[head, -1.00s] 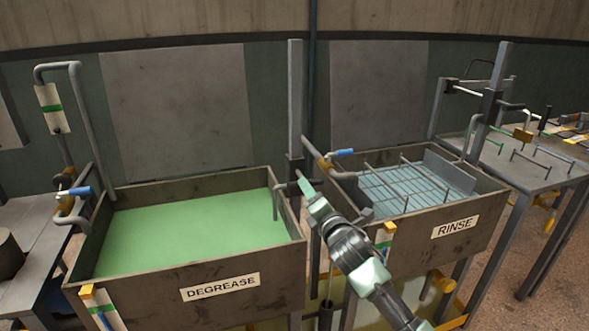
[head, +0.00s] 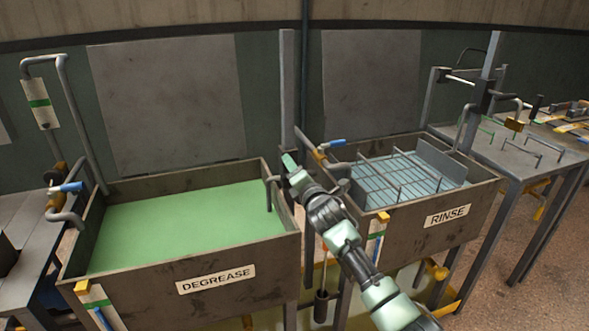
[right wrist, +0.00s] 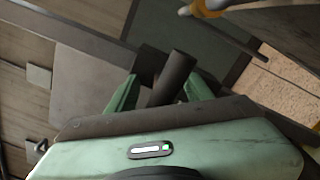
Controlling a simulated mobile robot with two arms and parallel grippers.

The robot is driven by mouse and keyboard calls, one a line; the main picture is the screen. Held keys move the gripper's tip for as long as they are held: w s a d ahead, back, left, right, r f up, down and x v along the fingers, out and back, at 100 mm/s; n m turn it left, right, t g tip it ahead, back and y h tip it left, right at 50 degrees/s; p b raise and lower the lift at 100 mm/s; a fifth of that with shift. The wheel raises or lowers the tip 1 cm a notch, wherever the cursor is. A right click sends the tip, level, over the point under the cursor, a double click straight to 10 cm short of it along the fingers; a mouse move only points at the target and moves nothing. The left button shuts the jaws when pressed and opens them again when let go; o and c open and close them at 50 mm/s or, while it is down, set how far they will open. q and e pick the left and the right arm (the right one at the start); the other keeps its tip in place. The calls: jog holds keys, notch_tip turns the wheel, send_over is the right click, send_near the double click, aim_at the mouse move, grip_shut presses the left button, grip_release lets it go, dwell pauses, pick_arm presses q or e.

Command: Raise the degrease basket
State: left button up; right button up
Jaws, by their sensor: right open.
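The degrease tank (head: 216,281) is a brown, stained box with green liquid (head: 180,225) inside. No basket shows above the liquid; a grey hooked rod (head: 270,192) comes out at the tank's right end. A grey upright post (head: 287,90) stands behind that corner. My right gripper (head: 290,163) is at the foot of the post, over the tank's right back corner. In the right wrist view its green fingers (right wrist: 160,95) are apart, with a dark round bar (right wrist: 176,76) between them. I cannot tell if they touch it. My left gripper is out of view.
The rinse tank (head: 447,214) stands to the right with a wire basket (head: 395,178) in it. A blue-handled valve (head: 332,144) sits close to my right gripper. Another blue-handled valve (head: 70,187) is left of the degrease tank. A grey table (head: 520,160) stands far right.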

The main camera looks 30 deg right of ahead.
grip_shut()
notch_tip(320, 180, up, 16)
jog(key=p, duration=1.4)
jog(key=shift+d+r, duration=0.1)
jog(key=shift+r, duration=0.25)
grip_release()
